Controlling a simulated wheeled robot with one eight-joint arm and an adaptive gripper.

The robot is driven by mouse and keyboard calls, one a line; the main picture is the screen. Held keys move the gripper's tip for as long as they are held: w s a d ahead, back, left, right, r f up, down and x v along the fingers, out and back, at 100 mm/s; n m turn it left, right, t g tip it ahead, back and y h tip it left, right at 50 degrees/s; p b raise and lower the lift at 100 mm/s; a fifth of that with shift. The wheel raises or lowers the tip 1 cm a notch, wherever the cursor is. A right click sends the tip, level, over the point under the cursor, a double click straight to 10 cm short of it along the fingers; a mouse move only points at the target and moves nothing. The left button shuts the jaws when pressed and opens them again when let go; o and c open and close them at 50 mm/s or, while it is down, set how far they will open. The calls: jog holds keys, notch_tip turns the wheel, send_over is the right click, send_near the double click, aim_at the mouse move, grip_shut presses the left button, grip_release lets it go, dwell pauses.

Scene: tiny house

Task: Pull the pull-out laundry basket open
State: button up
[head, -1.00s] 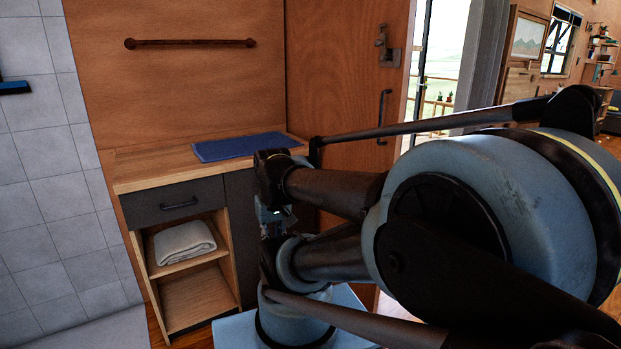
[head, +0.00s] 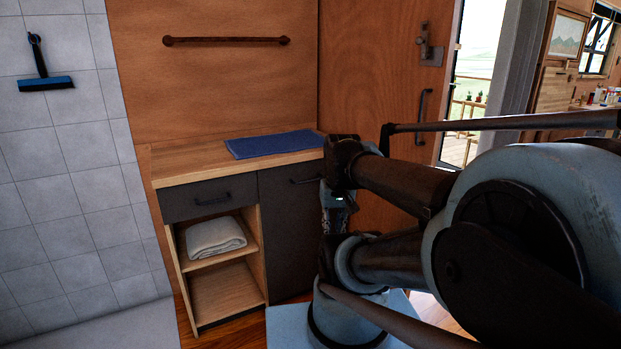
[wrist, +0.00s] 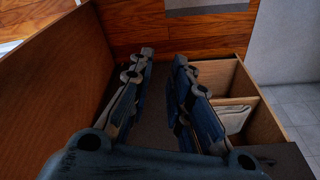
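The laundry basket front appears to be the tall dark grey panel (head: 287,235) on the right of the low cabinet. It looks flush with the cabinet and closed. Its dark bar handle (head: 306,180) is near the top edge. In the head view my gripper (head: 338,205) is just right of the panel, partly hidden by my arm. In the wrist view my gripper (wrist: 163,62) has two blue-grey fingers with a clear gap and nothing seen between them. The dark panel (wrist: 155,135) shows behind them. The handle cannot be made out there.
Left of the panel are a drawer (head: 197,199) and open shelves with a folded towel (head: 215,236). A blue cloth (head: 275,143) lies on the countertop (head: 190,168). A wooden door (head: 375,70) stands close on the right. A tiled wall (head: 70,190) is at the left.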

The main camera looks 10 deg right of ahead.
jog(key=w+r+m, duration=0.4)
jog(key=w+r, duration=0.3)
jog(key=w, duration=0.2)
notch_tip(320, 180, up, 8)
jog(key=m, duration=1)
send_over(312, 175)
jog(key=s, duration=0.8)
jog(key=shift+y, duration=0.3)
jog(key=w+f, duration=0.1)
jog(key=f, duration=0.4)
jog(key=w+f, duration=0.1)
jog(key=f, duration=0.5)
jog(key=a+f, duration=0.1)
jog(key=f, duration=0.5)
jog(key=shift+w+f, duration=0.2)
jog(key=shift+w, duration=0.2)
grip_shut()
